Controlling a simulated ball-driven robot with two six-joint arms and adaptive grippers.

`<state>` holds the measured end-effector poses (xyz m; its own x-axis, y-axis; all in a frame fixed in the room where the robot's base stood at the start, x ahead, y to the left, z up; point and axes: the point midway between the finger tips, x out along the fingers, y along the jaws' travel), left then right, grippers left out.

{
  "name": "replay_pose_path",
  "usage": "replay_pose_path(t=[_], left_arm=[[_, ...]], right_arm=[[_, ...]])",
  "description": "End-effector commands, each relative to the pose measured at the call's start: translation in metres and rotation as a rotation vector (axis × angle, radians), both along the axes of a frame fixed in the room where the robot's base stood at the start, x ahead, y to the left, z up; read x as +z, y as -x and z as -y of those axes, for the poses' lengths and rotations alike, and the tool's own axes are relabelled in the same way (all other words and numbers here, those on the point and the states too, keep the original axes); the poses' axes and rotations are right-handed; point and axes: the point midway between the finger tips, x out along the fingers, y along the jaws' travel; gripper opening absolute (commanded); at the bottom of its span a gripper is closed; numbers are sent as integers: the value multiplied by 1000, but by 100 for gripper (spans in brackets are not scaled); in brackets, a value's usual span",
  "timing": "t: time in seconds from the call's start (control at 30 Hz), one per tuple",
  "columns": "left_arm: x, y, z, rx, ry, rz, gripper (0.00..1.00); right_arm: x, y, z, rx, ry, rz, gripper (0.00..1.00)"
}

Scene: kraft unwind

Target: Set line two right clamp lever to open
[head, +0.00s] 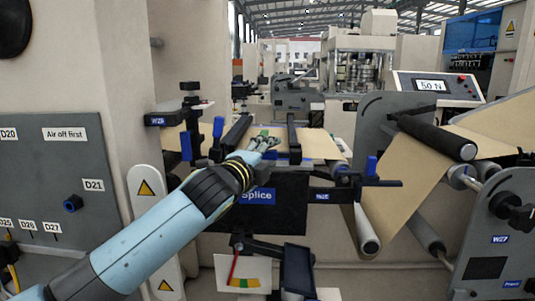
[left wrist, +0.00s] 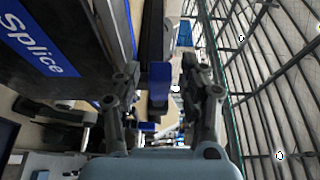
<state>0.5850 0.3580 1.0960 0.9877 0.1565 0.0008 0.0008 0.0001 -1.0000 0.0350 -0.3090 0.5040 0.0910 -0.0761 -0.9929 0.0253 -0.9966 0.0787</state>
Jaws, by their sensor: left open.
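My left gripper (head: 264,143) is over the splice table (head: 258,212), in front of the brown web, with its arm coming from the lower left. In the left wrist view its two fingers (left wrist: 163,97) are apart and open. A part with a blue end (left wrist: 159,72) shows between them, and I cannot tell how far beyond the tips it is. Two blue levers (head: 186,146) (head: 218,127) stand on the left side. My right gripper is not in view.
A dark roller (head: 437,137) and brown web (head: 401,180) lie right of the table. A grey panel (head: 60,180) with labels stands at the left. A tension display (head: 432,87) reads 50 N. Below the table hangs a coloured gauge (head: 243,273).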

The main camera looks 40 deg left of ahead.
Motion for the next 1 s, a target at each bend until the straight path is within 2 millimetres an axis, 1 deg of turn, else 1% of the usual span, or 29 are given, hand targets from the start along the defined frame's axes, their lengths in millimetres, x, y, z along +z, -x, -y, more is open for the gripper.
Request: replay_pose_path(t=[0.17,0.2,0.5,0.87,1.0], left_arm=[[-1,0,0,0,0,-1,42],[-1,0,0,0,0,-1,40],[-1,0,0,0,0,-1,0],[-1,0,0,1,-1,-3,0],[0,-2,0,1,-9,-9,0]], right_arm=[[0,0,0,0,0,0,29],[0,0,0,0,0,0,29],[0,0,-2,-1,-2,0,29],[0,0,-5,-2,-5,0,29],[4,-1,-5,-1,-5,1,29]])
